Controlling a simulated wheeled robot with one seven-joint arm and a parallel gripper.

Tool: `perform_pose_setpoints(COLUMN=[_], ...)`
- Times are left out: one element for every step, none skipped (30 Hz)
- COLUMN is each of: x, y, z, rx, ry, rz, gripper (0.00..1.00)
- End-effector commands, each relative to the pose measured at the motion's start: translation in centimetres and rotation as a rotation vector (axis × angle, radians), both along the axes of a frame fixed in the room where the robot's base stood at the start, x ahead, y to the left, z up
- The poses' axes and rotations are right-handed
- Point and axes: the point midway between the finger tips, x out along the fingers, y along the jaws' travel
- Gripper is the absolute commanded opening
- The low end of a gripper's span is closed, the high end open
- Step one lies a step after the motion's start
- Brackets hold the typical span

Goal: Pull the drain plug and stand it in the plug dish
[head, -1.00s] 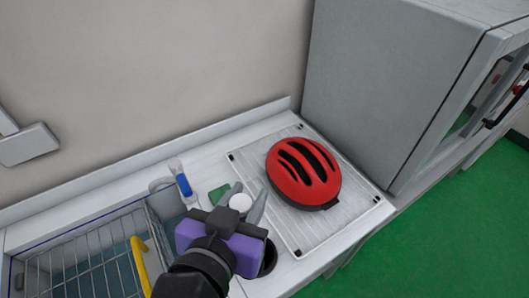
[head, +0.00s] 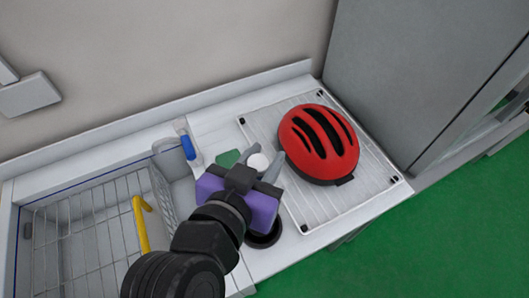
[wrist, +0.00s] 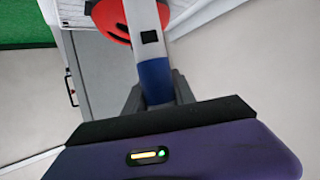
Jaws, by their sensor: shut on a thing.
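My gripper (head: 262,167) is over the white counter, between the sink and the wire rack. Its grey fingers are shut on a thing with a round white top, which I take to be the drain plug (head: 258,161). In the wrist view the held thing shows white and blue (wrist: 155,78), with a small dark square. Its lower end is hidden in the head view. A dark round dish-like thing (head: 263,240) is on the counter, partly covered by my purple gripper body; I cannot tell surely that it is the plug dish. The sink (head: 25,260) is at lower left.
A red helmet (head: 320,143) lies on a white wire rack (head: 305,215), close right of my fingers. A green pad (head: 229,159) and a blue-handled fitting (head: 187,146) stand left. A wire basket (head: 85,235) and a yellow curved bar (head: 141,225) are at the sink.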

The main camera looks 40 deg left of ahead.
Motion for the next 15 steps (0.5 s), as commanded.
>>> perform_pose_setpoints(x=[0.00,0.00,0.00,0.00,0.00,0.00,0.01,0.01,0.01,0.01,0.01,0.01,0.01,0.01,0.00], y=[0.01,0.02,0.02,0.02,0.02,0.02,0.02,0.01,0.01,0.01,0.01,0.01,0.01,0.01,0.01], z=[-0.73,-0.89,-1.06,-1.15,-1.21,-1.27,-1.27,-1.27,-1.25,-1.23,-1.21,-1.20,-1.20,-1.20,-1.19], rx=[0.002,0.002,0.002,0.002,0.002,0.002,0.002,0.002,0.002,0.002,0.002,0.002,0.002,0.002,0.002], ry=[-0.001,-0.001,-0.002,-0.002,-0.002,-0.002,-0.002,-0.002,-0.002,-0.002,-0.002,-0.002,-0.002,-0.002,-0.002], rz=[0.001,0.001,0.001,0.001,0.001,0.001,0.001,0.001,0.001,0.001,0.001,0.001,0.001,0.001,0.001], gripper=[0.00,0.00,0.00,0.00,0.00,0.00,0.00,0.00,0.00,0.00,0.00,0.00,0.00,0.00,0.00])
